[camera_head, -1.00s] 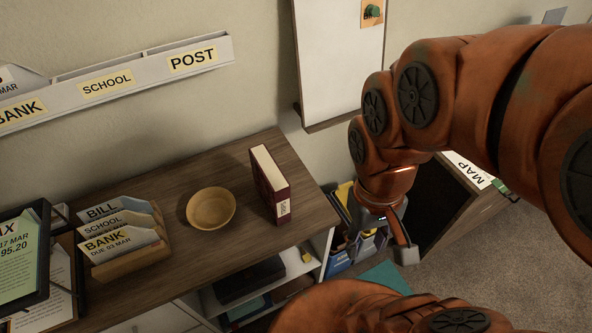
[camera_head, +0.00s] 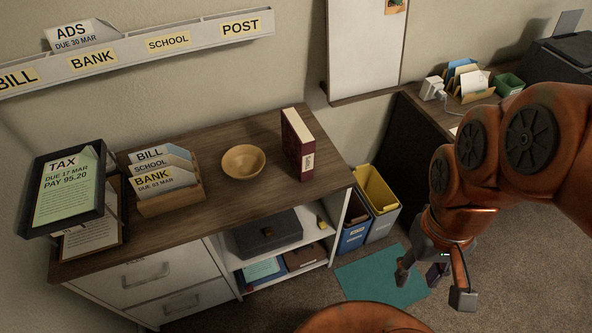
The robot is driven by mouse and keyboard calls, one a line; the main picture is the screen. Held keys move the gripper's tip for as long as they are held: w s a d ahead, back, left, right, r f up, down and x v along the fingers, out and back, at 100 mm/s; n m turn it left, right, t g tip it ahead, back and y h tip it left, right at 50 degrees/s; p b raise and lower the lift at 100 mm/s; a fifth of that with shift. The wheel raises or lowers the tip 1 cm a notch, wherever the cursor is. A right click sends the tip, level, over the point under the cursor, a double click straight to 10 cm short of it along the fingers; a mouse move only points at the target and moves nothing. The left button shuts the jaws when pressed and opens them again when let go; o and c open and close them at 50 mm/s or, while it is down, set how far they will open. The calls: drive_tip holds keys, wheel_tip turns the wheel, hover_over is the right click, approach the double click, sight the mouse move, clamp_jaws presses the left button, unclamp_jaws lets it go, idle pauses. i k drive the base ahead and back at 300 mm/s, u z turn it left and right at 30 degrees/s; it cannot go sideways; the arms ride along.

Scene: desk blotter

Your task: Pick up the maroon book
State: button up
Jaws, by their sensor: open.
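The maroon book (camera_head: 292,150) stands upright on the wooden cabinet top (camera_head: 222,200), near its right end, with its cream page edges facing up. My gripper (camera_head: 432,290) is at the lower right, over the floor and the teal mat, to the right of the cabinet and well apart from the book. It points downward with its fingers spread and nothing between them.
A wooden bowl (camera_head: 243,162) sits just left of the book. Bins (camera_head: 378,200) stand on the floor right of the cabinet. A wall rack (camera_head: 130,55) hangs behind.

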sight(298, 142)
drive_tip(key=k, duration=1.2)
drive_tip(key=u, duration=1.45)
drive_tip(key=i, duration=0.5)
drive_tip(key=u, duration=0.05)
